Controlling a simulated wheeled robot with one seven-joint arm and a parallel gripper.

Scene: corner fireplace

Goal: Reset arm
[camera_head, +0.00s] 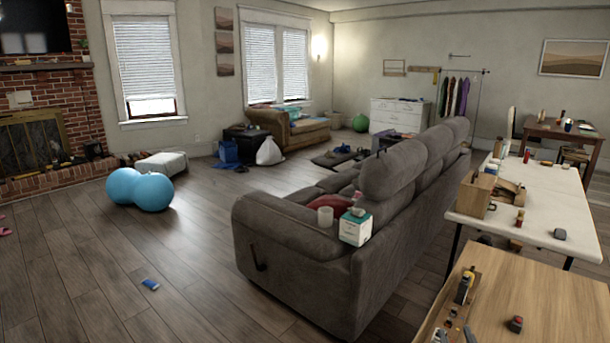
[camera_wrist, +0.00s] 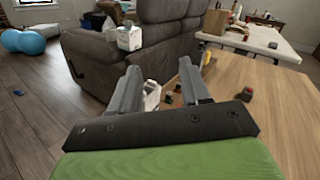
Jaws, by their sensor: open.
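My gripper (camera_wrist: 165,85) shows in the wrist view, with its two grey fingers apart and no object held between them. It points out over the left edge of a wooden table (camera_wrist: 270,105). Small items on that table show beyond and between the fingers. The head view does not show my gripper or arm. In the head view, the same wooden table (camera_head: 560,300) is at the bottom right.
A grey sofa (camera_head: 310,275) stands left of the wooden table, with a tissue box (camera_head: 355,228) on its arm. A white table (camera_head: 545,215) with several items stands behind.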

